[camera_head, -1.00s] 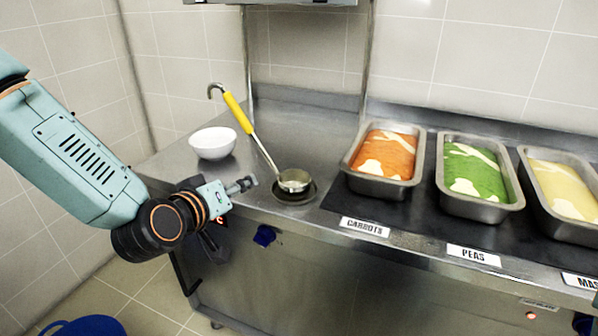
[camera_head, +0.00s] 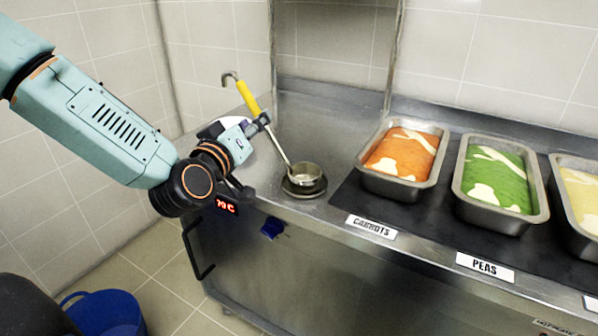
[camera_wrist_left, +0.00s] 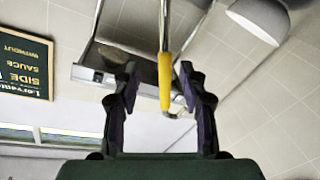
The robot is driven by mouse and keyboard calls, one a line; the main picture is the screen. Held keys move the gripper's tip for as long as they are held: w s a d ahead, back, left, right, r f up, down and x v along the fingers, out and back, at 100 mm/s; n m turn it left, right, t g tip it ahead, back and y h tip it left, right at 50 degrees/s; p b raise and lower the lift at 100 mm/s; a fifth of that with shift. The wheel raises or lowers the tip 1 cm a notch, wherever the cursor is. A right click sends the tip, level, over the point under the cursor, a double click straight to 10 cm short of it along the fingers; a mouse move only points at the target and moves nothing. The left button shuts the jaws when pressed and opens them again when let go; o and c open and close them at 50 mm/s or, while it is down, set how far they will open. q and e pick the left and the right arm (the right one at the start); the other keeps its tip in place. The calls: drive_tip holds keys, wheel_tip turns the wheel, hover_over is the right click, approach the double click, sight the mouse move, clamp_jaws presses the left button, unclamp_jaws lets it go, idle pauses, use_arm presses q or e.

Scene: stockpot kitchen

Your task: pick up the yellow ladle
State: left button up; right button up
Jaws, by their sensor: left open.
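The yellow ladle (camera_head: 248,98) leans at a tilt, its hooked end up and its bowl (camera_head: 304,176) in a round dark rest on the steel counter. My left gripper (camera_head: 252,130) is open beside the ladle's handle and shaft, above the counter's left part. In the left wrist view, which is upside down, the yellow handle (camera_wrist_left: 164,82) shows between the two spread fingers (camera_wrist_left: 158,78), nearer the right one. I see no clear contact, and cannot tell the depth between handle and fingers. My right gripper is not in view.
A white bowl (camera_head: 232,121) is largely hidden behind my left gripper. Pans of carrots (camera_head: 402,158), peas (camera_head: 500,187) and a pale food (camera_head: 580,195) stand to the right. A blue bucket (camera_head: 105,312) is on the floor. The counter behind the ladle is clear.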

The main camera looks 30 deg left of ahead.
use_arm(q)
drive_tip(key=w, duration=0.1)
drive_tip(key=w+b, duration=0.1)
drive_tip(key=w+a+f, duration=0.1)
drive_tip(key=w, duration=0.1)
drive_tip(key=shift+w+a, duration=0.1)
drive_tip(key=shift+w+r, duration=0.1)
drive_tip(key=shift+w, duration=0.3)
drive_tip(key=shift+s+r, duration=0.1)
drive_tip(key=shift+s, duration=0.05)
drive_tip(key=shift+c, duration=0.9)
drive_tip(key=c, duration=0.4)
clamp_jaws()
